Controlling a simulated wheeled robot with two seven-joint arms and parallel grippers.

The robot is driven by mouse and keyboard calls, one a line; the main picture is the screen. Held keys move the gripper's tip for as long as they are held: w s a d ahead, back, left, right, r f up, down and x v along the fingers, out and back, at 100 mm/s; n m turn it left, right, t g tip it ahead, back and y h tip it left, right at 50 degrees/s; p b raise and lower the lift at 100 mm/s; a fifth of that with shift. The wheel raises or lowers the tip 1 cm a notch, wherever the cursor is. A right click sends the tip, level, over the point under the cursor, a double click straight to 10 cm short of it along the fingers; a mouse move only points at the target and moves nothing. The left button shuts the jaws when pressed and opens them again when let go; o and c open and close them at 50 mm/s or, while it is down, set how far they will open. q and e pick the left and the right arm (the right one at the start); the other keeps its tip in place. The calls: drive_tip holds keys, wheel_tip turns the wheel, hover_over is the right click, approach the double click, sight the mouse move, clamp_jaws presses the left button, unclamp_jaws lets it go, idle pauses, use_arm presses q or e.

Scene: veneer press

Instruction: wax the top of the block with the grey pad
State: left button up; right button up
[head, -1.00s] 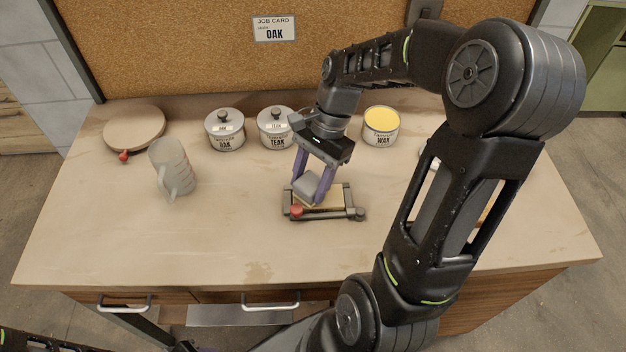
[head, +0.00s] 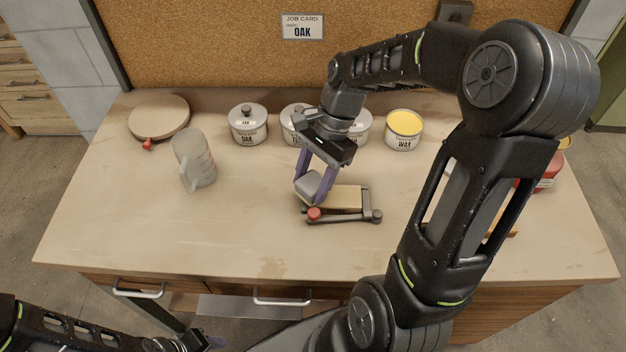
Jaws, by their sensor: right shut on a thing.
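My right gripper (head: 316,181) with purple fingers is shut on the grey pad (head: 311,187). The pad is at the left end of the block (head: 346,198), a pale yellowish-topped piece of wood. I cannot tell whether the pad touches the block's top or hovers just over it. The block sits in a dark holder (head: 345,219) with a red knob (head: 313,214) at its front left. The wax tin (head: 404,142), open with yellow wax, stands behind and right of the block. My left gripper (head: 212,343) is at the bottom edge, low and partly seen; its jaw state is unclear.
Lidded oak tin (head: 248,128) and teak tin (head: 293,135) stand at the back, with another tin partly behind my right arm. A grey jug (head: 194,165) and a round wooden board (head: 160,117) are at left. A red tin (head: 549,172) is at right. The front-left bench is clear.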

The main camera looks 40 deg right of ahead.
sight(312, 182)
drive_tip(key=shift+r+p, duration=2.7)
drive_tip(key=shift+r, duration=0.35)
drive_tip(key=shift+r, duration=1.45)
